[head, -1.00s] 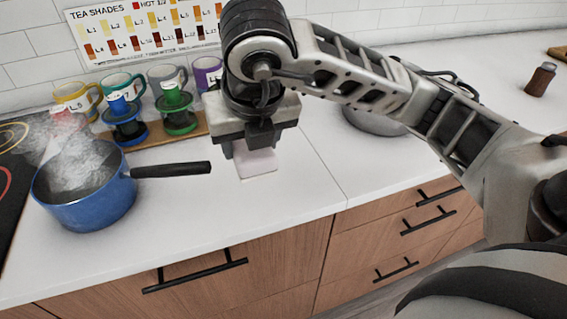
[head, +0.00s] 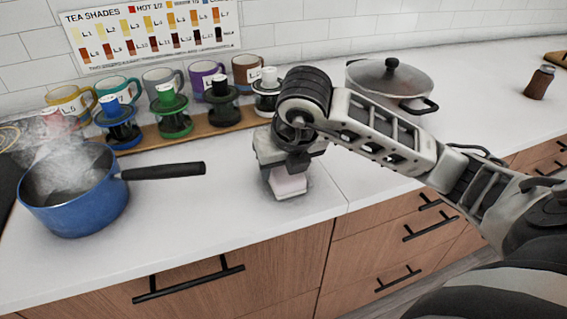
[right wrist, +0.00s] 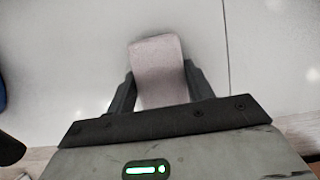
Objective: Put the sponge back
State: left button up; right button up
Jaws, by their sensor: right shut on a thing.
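The sponge (head: 289,184) is a pale pinkish block. My right gripper (head: 287,177) is shut on it and holds it over the white counter, near the front edge. In the right wrist view the sponge (right wrist: 158,72) sits between the two dark fingers of the gripper (right wrist: 160,88), its far end reaching past them. I cannot tell whether its underside touches the counter. My left gripper is in neither view. No sink shows in these frames.
A steaming blue saucepan (head: 75,203) stands at the left, its black handle pointing right. Coloured mugs (head: 163,83) and several plungers stand on a wooden board (head: 150,138) behind. A lidded pot (head: 388,80) stands behind my right arm. A brown bottle (head: 539,83) is far right.

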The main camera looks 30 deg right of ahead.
jog(key=shift+f, duration=0.15)
jog(key=o, duration=0.9)
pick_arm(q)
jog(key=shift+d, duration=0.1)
pick_arm(e)
jog(key=shift+r, duration=0.25)
pick_arm(q)
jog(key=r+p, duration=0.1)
jog(key=p, duration=0.2)
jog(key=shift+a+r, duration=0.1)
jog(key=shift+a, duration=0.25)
pick_arm(e)
jog(key=v, duration=1.2)
